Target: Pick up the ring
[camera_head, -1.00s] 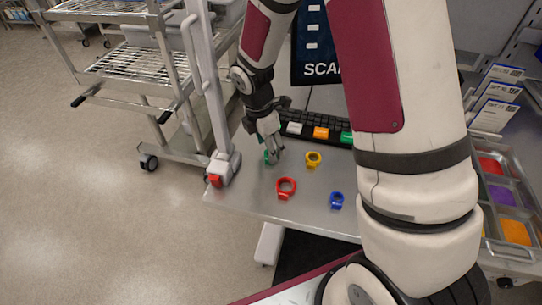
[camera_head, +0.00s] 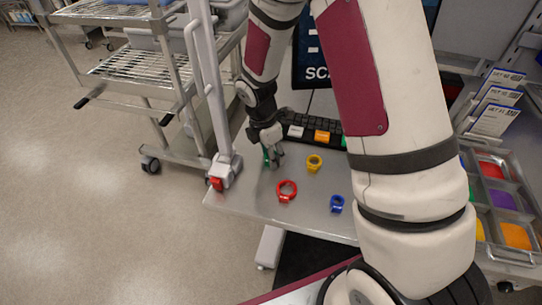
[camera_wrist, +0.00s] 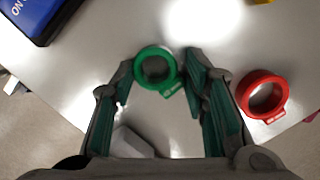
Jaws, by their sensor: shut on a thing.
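A green ring (camera_wrist: 171,73) with a small tab sits between my fingertips in the wrist view. My gripper (camera_wrist: 159,70) is shut on it, with one finger on each side. In the head view my gripper (camera_head: 272,160) is low over the left part of the grey table, and only a bit of the green ring (camera_head: 265,155) shows beside the fingers. A red ring (camera_head: 279,190) lies nearer the front edge; it also shows in the wrist view (camera_wrist: 246,97), right of my fingers. A yellow ring (camera_head: 314,170) and a blue ring (camera_head: 337,208) lie to the right.
A black keyboard (camera_head: 297,119) with coloured keys lies behind my gripper. A pale upright post (camera_head: 226,165) stands at the table's left edge, beside a wire cart (camera_head: 120,68). A tray with coloured compartments (camera_head: 515,252) is at right. The table's front left is bare.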

